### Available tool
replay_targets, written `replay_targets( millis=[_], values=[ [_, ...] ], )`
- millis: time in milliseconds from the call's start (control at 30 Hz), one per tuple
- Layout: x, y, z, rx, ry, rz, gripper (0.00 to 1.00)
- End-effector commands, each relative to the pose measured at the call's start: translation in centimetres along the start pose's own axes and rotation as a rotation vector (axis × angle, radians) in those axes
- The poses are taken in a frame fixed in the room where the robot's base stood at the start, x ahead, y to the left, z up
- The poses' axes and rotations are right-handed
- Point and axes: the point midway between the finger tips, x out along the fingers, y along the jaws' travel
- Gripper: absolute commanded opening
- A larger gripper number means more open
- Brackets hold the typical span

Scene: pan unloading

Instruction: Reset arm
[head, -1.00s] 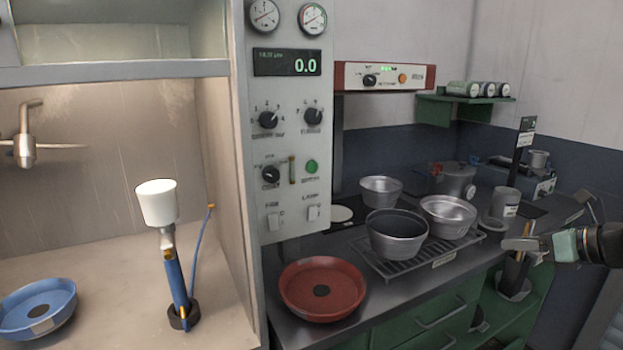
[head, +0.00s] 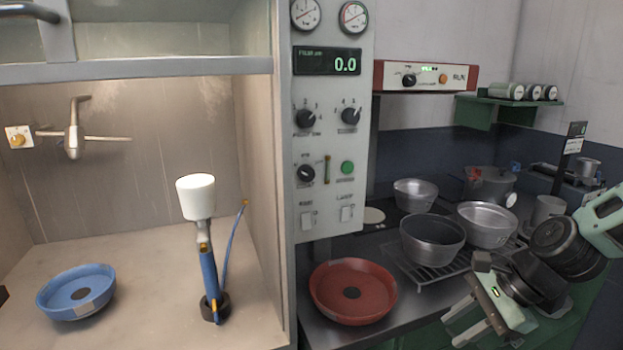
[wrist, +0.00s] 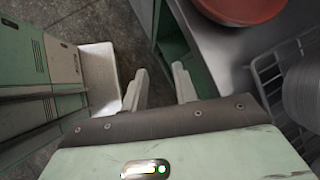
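My gripper (head: 453,328) is at the lower right of the head view, in front of the counter edge, with its pale green body and light grey fingers. In the wrist view the two fingers of my gripper (wrist: 160,86) stand apart with nothing between them, above the floor and beside green cabinet fronts. My arm reaches in from the right edge of the head view. The red pan (head: 352,292) lies on the counter, left of my gripper; its edge shows at the top of the wrist view (wrist: 243,8).
Metal pots (head: 432,240) stand on and behind a wire rack (head: 425,273) on the counter, close to my arm. A blue pan (head: 77,294) and a stand with a white cup (head: 196,197) are in the booth at left. A control panel (head: 330,150) separates booth and counter.

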Motion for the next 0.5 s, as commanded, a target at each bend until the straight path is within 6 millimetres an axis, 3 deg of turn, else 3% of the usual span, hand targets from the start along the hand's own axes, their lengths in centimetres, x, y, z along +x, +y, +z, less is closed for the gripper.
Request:
replay_targets(
  millis=[200, 500],
  values=[
    [2.0, 4.3, 4.5, -0.488, 0.092, 0.223, 0.29],
    [1.6, 9.1, 9.8, -1.138, 0.144, 0.456, 0.29]
  ],
)
